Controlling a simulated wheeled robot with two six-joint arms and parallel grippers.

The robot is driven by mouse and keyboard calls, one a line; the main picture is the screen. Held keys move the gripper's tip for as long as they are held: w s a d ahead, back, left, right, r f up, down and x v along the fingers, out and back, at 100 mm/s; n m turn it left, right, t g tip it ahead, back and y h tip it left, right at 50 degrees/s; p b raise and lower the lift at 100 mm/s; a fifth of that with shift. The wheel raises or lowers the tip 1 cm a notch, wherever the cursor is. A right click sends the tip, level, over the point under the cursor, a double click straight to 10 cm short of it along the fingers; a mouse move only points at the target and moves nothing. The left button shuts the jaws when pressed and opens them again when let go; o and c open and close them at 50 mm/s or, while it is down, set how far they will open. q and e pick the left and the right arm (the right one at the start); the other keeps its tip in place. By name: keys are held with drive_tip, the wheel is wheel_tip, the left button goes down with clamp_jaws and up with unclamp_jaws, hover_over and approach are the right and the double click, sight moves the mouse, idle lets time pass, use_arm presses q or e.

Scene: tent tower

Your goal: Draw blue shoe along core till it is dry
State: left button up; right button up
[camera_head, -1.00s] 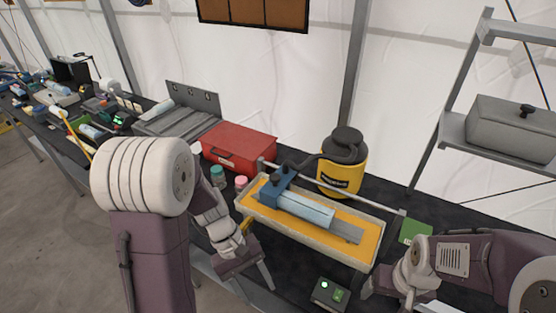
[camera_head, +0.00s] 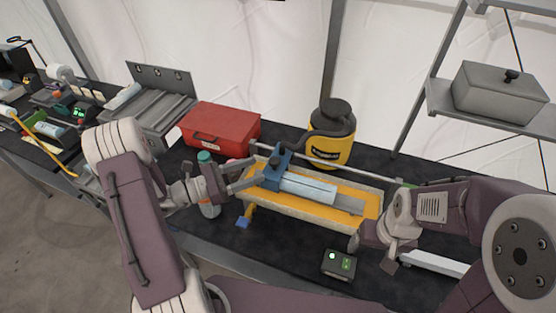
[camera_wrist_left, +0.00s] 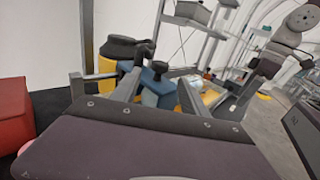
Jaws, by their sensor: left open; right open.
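The blue shoe (camera_head: 277,167) sits at the left end of the pale blue core (camera_head: 308,188), which lies lengthwise in a yellow-lined tray (camera_head: 282,212). A dark hose runs from the shoe to a yellow vacuum canister (camera_head: 330,150) behind the tray. My left gripper (camera_head: 258,175) is open, its fingers pointing at the shoe from the left; I cannot tell whether they touch it. In the left wrist view the shoe (camera_wrist_left: 158,84) shows between the two spread fingers. My right gripper (camera_head: 375,250) is near the tray's right front corner; its fingers are partly hidden.
A red box (camera_head: 220,128) stands behind my left gripper. A small dark device with green lights (camera_head: 339,264) lies in front of the tray. A bottle (camera_head: 208,207) stands beside my left arm. A shelf with a grey box (camera_head: 500,92) is at the right.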

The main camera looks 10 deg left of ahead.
sight(274, 160)
use_arm(q)
drive_tip(key=x, duration=0.1)
drive_tip(key=p+x, duration=0.1)
drive_tip(key=shift+w+d+r, duration=0.15)
drive_tip(key=shift+d+r, duration=0.15)
drive_tip(key=x, duration=0.1)
drive_tip(key=p+x, duration=0.1)
drive_tip(key=x, duration=0.2)
drive_tip(key=shift+w+d+f+p, duration=0.2)
drive_tip(key=shift+w+f+p, duration=0.1)
drive_tip(key=shift+p, duration=0.1)
drive_tip(key=shift+w+d, duration=0.15)
drive_tip(key=shift+d, duration=0.1)
drive_tip(key=shift+a, duration=0.2)
drive_tip(key=shift+c, duration=0.5)
drive_tip(key=c, duration=1)
clamp_jaws()
use_arm(e)
drive_tip(key=r, duration=0.3)
drive_tip(key=shift+s+a+r, duration=0.15)
drive_tip(key=shift+a, duration=0.2)
use_arm(q)
drive_tip(key=shift+r, duration=0.1)
